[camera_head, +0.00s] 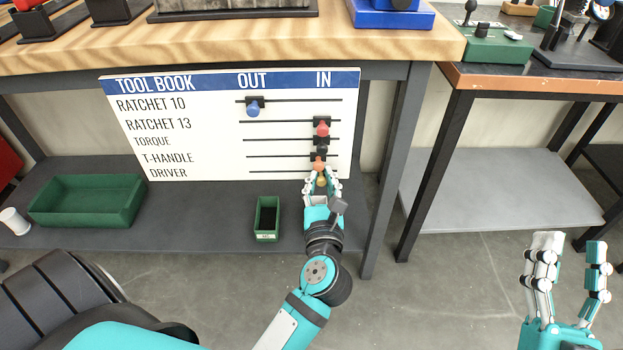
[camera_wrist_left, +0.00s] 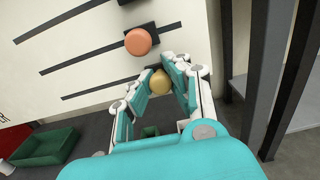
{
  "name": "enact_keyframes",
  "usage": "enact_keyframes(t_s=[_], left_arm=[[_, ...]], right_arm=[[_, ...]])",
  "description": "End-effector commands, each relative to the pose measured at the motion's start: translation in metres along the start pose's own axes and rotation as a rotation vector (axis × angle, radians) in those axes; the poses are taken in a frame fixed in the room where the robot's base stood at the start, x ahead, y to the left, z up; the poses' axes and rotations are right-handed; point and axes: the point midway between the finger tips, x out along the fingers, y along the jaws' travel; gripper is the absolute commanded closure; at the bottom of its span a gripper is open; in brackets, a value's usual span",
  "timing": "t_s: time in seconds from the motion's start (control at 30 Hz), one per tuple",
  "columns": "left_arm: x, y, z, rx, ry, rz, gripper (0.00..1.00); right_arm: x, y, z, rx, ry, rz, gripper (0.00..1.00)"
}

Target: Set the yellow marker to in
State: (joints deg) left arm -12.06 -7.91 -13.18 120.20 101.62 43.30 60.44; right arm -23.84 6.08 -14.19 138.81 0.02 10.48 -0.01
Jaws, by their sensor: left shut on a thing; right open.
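The white tool book board (camera_head: 215,130) hangs under the wooden bench, with columns OUT and IN and several slide rows. The yellow marker (camera_head: 321,181) is on the lowest row, DRIVER, under the IN column. It also shows in the left wrist view (camera_wrist_left: 160,84), between my left fingers. My left gripper (camera_head: 321,184) is shut on the yellow marker at the board. The fingers partly hide it. My right gripper (camera_head: 568,262) is open and empty at the lower right, away from the board.
The blue marker (camera_head: 254,108) is under OUT. The red marker (camera_head: 321,128) and orange marker (camera_head: 319,163) are under IN; the orange one is just above my left fingers. A small green bin (camera_head: 267,219) and a large green tray (camera_head: 88,201) sit on the shelf below.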

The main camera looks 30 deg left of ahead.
Motion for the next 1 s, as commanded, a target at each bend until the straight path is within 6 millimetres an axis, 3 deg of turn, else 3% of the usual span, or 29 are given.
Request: enact_keyframes(t_s=[0.37, 0.4, 0.6, 1.0], left_arm=[[0.0008, -0.006, 0.0022, -0.001, -0.006, -0.006, 1.0], [0.0008, -0.0061, 0.0022, -0.001, -0.007, -0.006, 0.84], [0.0006, -0.0057, 0.0021, -0.001, -0.006, -0.006, 0.58], [0.0003, -0.0044, 0.0008, 0.001, -0.003, -0.002, 0.57]], right_arm=[[-0.0002, 0.0, 0.0015, 0.0, -0.009, 0.001, 0.57], [-0.0002, 0.0, 0.0015, 0.0, -0.009, 0.001, 0.57], [-0.0002, 0.0, 0.0016, 0.0, -0.009, 0.001, 0.57], [0.0001, 0.0002, 0.0006, 0.0, -0.006, 0.001, 0.57]])
